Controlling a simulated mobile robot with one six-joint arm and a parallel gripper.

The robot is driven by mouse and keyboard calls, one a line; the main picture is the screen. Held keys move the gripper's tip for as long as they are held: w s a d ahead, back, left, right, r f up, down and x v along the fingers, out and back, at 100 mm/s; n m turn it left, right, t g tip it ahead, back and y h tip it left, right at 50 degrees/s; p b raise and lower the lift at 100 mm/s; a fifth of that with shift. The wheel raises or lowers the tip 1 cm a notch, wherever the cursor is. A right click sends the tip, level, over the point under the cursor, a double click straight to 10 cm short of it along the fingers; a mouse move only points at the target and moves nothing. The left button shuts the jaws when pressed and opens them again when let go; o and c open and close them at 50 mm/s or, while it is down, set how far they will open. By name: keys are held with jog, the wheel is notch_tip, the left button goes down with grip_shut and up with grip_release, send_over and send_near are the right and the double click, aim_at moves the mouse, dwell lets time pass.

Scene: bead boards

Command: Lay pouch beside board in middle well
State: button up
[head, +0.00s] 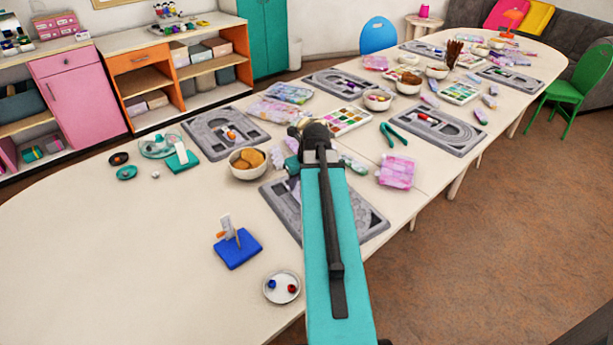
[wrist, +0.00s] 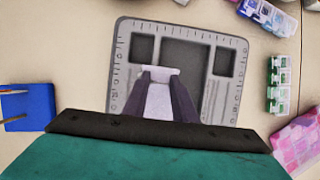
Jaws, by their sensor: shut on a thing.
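The grey bead board (wrist: 236,45) lies below my gripper in the wrist view. Its wide middle well (wrist: 185,52) sits between two small square wells. In the head view my arm covers much of the board (head: 372,221). My gripper (wrist: 162,76) is shut on a pale lavender-white pouch (wrist: 158,100). The pouch's tip overlaps the lower part of the middle well in the wrist view; I cannot tell whether it touches the board. My gripper's fingers and the pouch are hidden behind my arm in the head view.
A blue block (head: 238,250) with tools and a small dish of beads (head: 282,287) stand left of the board. A bowl of biscuit-coloured pieces (head: 246,162) stands behind it. Bead tubes (wrist: 278,84) and a pink pouch (head: 397,172) lie to the right. The table's left end is clear.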

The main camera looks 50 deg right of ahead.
jog(key=shift+w+d+f+p, duration=0.15)
jog(key=shift+w+d, duration=0.35)
jog(key=shift+d, duration=0.4)
jog(key=shift+w+d+f+p, duration=0.15)
jog(key=shift+w+d, duration=0.3)
jog(key=shift+d, duration=0.4)
jog(key=shift+w+d+p, duration=0.15)
jog(key=shift+w+d, duration=0.35)
jog(key=shift+d, duration=0.4)
jog(key=shift+f+p, duration=0.35)
jog(key=shift+f, duration=1.4)
jog(key=shift+f, duration=0.1)
jog(key=o, duration=1)
jog(key=b+v, duration=0.1)
jog(key=v, duration=1.1)
